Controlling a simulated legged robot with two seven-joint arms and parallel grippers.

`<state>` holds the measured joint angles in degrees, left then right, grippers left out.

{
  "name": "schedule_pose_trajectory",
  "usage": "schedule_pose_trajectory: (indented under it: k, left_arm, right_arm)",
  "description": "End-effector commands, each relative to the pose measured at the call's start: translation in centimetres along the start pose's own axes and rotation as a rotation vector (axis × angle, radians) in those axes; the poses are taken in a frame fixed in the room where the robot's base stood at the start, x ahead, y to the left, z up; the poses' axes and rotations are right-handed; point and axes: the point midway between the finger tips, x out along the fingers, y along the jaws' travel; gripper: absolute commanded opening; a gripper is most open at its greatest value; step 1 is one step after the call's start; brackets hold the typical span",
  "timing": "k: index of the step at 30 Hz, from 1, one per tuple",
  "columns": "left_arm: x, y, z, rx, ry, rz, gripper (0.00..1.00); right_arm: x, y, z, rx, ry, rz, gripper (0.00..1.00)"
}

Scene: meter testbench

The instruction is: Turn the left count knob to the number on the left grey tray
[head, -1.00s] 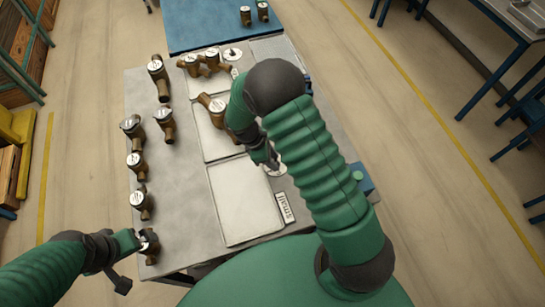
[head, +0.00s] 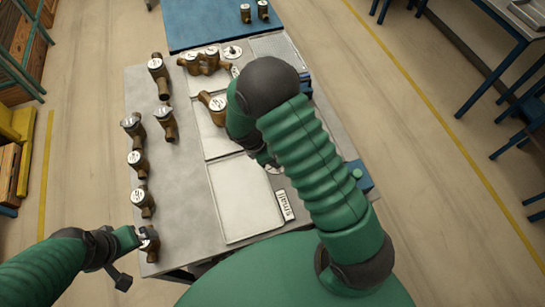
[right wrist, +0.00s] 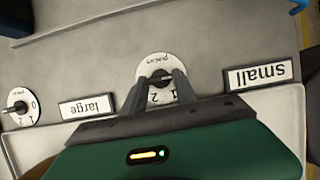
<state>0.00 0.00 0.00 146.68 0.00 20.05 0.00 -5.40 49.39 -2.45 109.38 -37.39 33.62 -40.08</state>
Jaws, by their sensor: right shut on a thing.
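My right gripper (right wrist: 160,82) is shut on the dark knob (right wrist: 161,76) in the middle of a white round dial (right wrist: 147,69). The dial's digits 1 and 2 show between and beside my fingers; which one the knob points to is unclear. A second dial (right wrist: 20,108) with a dark knob and the digits 0, 1 and 2 lies left of a "large" label (right wrist: 87,108). In the head view a light grey tray (head: 242,205) is empty, and the middle tray (head: 212,143) carries a brass meter (head: 213,103). My left gripper (head: 145,237) is at the nearest brass meter (head: 150,245); its jaw state is unclear.
A "small" label (head: 284,205) lies beside the empty tray. Several brass meters stand along the left of the grey table (head: 185,220), and others stand on the far tray. My right forearm hides the table's right part.

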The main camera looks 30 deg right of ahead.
Motion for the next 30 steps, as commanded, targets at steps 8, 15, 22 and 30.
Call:
schedule_pose_trajectory:
  k: [8, 15, 22, 30]
  left_arm:
    - [0.0, 0.0, 0.0, 0.0, 0.0, 0.0, 1.0]
    - [0.0, 0.0, 0.0, 0.0, 0.0, 0.0, 1.0]
    - [0.5, 0.0, 0.1, 0.0, 0.0, 0.0, 1.0]
    - [1.3, 0.0, 0.3, 0.0, 0.0, 0.0, 1.0]
  right_arm:
    - [-0.1, 0.2, 0.2, 0.001, -0.002, 0.004, 0.56]
    - [-0.1, 0.1, 0.1, 0.001, -0.001, 0.002, 0.56]
    - [-3.2, 0.3, 0.0, 0.003, 0.002, 0.007, 0.56]
    - [-11.2, 0.3, 0.0, 0.002, 0.002, 0.008, 0.56]
